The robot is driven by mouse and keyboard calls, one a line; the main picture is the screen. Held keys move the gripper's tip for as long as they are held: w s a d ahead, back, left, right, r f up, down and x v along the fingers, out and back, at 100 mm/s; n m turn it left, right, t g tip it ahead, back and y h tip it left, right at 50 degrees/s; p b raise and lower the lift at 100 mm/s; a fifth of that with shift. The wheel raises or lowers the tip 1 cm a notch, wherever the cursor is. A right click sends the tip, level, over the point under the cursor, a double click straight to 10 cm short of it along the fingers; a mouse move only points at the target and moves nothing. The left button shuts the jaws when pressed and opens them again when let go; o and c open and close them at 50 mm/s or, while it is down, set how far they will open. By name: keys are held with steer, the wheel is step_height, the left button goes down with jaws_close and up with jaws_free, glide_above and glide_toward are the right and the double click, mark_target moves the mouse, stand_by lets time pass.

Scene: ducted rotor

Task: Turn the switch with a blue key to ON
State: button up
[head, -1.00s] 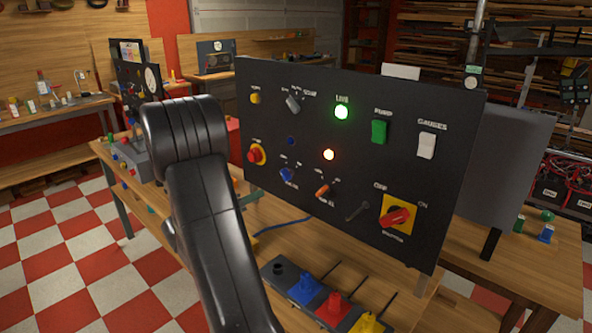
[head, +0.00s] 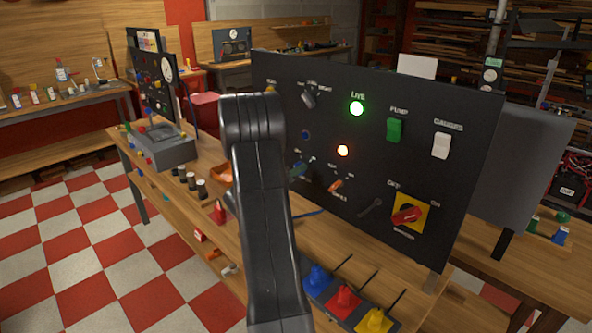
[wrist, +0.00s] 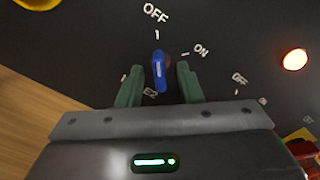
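The switch with the blue key (wrist: 159,72) is on a dark panel (head: 390,165). In the wrist view the key stands nearly in line with the tick below OFF, and ON is printed to its right. My gripper (wrist: 158,84) is open, with one green finger on each side of the key. A gap shows on both sides, and I see no contact. In the head view my arm covers part of the panel, and the key is hard to make out beside it.
The panel also has an orange key switch (head: 335,186), a red knob on a yellow plate (head: 408,215), a green pump rocker (head: 394,130) and a lit green lamp (head: 357,108). Blue (head: 317,279), red (head: 344,299) and yellow (head: 374,320) pieces stand on the bench below.

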steer(key=shift+w+d, duration=0.15)
jaws_close()
steer(key=shift+f+m+b, duration=0.15)
steer(key=shift+m+b, duration=0.15)
steer(key=shift+b, duration=0.35)
steer(key=shift+w+m+b, duration=0.1)
steer(key=shift+m+b, duration=7.5)
steer(key=shift+b, duration=4.15)
steer(key=shift+r, duration=0.2)
